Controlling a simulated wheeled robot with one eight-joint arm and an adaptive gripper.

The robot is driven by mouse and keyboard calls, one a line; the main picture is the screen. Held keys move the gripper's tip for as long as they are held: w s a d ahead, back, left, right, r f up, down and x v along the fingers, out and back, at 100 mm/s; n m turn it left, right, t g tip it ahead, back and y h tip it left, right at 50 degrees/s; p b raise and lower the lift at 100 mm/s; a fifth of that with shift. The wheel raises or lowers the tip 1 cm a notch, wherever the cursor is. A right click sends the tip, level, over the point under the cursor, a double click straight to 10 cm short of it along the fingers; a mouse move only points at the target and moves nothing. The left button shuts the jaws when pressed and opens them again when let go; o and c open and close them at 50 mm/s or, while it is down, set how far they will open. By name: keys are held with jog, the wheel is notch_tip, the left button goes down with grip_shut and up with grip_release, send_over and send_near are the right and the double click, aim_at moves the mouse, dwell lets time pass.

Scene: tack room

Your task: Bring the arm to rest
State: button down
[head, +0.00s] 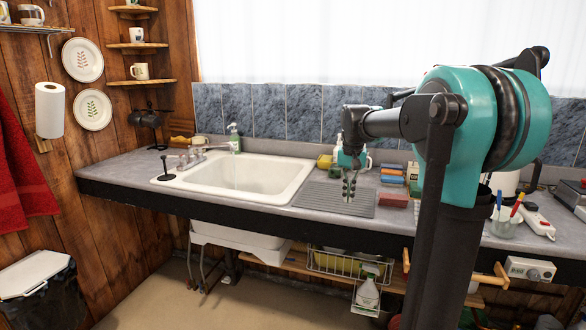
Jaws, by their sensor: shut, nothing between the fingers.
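My arm rises at the right of the head view, with a teal shoulder and black links reaching left over the counter. My gripper (349,187) hangs pointing down at the arm's end, above the grey ribbed drain mat (325,196). Its fingers are shut and hold nothing. Part of the counter behind the arm is hidden.
A white sink (246,178) is set in the grey counter left of my gripper. Coloured sponges (392,172) and a brick-red block (394,200) lie just right of the gripper. A soap bottle (234,138) stands behind the sink. A wire basket (345,264) hangs below.

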jog(key=s+d+f+n+t, duration=0.1)
jog(key=s+f+n+t, duration=0.2)
jog(key=s+f, duration=1.9)
jog(key=s, duration=0.3)
jog(key=shift+d+f+t, duration=0.15)
jog(key=shift+f+t, duration=0.15)
jog(key=shift+t, duration=0.1)
jog(key=c, duration=2.2)
grip_release()
